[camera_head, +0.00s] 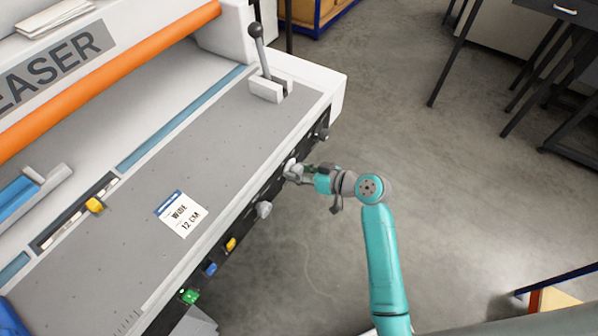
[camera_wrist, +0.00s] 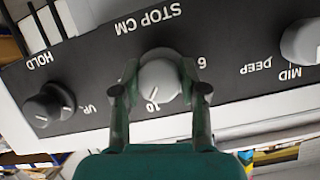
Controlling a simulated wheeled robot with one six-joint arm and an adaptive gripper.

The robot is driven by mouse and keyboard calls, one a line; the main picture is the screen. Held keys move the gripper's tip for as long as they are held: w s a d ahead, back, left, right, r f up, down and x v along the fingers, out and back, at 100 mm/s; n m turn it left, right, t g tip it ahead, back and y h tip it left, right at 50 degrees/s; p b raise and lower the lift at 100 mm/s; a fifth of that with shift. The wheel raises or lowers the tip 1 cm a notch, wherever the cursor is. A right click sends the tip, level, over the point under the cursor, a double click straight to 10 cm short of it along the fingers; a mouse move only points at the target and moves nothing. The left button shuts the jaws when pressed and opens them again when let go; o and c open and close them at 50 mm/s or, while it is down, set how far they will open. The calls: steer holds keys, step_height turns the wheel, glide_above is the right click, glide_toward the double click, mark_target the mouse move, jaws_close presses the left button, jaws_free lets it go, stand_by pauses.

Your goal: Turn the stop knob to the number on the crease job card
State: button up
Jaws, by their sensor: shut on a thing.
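The job card (camera_head: 181,214) lies on the grey bed of the machine and reads "WIDE 12 CM". The stop knob (camera_wrist: 158,80) is a round grey knob on the dark front panel, under the label "STOP CM", which appears upside down in the wrist view. Its pointer line faces a marking that looks like 10, at the lower side in the picture. Another digit shows to its upper right. My gripper (camera_wrist: 160,88) is shut on the knob, one finger at each side. In the head view my gripper (camera_head: 295,171) is at the machine's front edge; part of the scale is hidden.
A dark knob marked "HOLD" (camera_wrist: 50,108) sits left of the stop knob and a pale knob marked "MID" and "DEEP" (camera_wrist: 303,42) sits right. A lever (camera_head: 258,45) stands at the bed's far end. Yellow, blue and green controls line the front.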

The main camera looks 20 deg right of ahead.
steer(key=m+g+y, duration=0.1)
steer(key=m+y, duration=0.1)
steer(key=m, duration=0.1)
steer(key=shift+d, duration=0.1)
steer(key=shift+m+g+y, duration=0.5)
steer(key=shift+m+y, duration=0.6)
steer(key=shift+m, duration=0.7)
steer(key=o, duration=1.1)
steer(key=shift+o, duration=0.2)
steer(key=v, duration=1.2)
steer(key=shift+f, duration=0.1)
